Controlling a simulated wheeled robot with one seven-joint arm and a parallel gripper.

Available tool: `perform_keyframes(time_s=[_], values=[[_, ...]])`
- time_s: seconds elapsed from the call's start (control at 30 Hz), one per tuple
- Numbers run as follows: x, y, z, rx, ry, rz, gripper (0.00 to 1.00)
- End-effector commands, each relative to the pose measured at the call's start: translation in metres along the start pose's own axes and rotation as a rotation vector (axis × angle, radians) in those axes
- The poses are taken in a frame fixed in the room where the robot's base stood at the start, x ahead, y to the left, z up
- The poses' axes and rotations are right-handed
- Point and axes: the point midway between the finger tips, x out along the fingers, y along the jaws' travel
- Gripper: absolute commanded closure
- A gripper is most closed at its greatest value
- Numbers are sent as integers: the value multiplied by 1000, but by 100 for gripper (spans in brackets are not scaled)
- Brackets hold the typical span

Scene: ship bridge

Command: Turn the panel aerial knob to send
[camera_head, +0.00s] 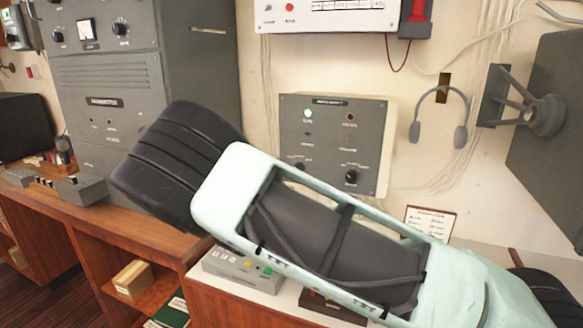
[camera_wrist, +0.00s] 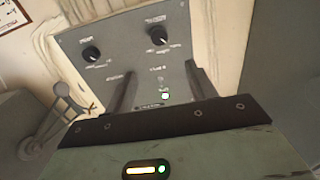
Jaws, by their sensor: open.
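A grey wall panel (camera_head: 335,135) hangs in the middle of the head view, with a lit green lamp at its upper left. It has two black knobs low down, a right one (camera_head: 351,177) and a left one (camera_head: 299,165) partly close to my arm's edge. In the wrist view the panel (camera_wrist: 120,70) appears upside down, with the knobs at left (camera_wrist: 91,54) and right (camera_wrist: 158,36). The labels are too blurred to tell which knob is aerial. My gripper (camera_wrist: 160,72) is open and empty, its fingers pointing towards the panel. It is hidden in the head view.
My arm covers much of the head view's middle. A headset (camera_head: 438,115) hangs right of the panel, near a wall speaker (camera_head: 545,100). A tall grey radio cabinet (camera_head: 105,85) stands at left. A grey box with coloured buttons (camera_head: 243,268) sits on the counter below.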

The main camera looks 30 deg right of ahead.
Motion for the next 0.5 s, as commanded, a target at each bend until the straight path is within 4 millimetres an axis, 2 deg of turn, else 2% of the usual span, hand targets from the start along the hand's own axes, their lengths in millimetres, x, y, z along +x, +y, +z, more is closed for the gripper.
perform_keyframes(time_s=[0.5], values=[[108,1,-4,-2,-1,0,44]])
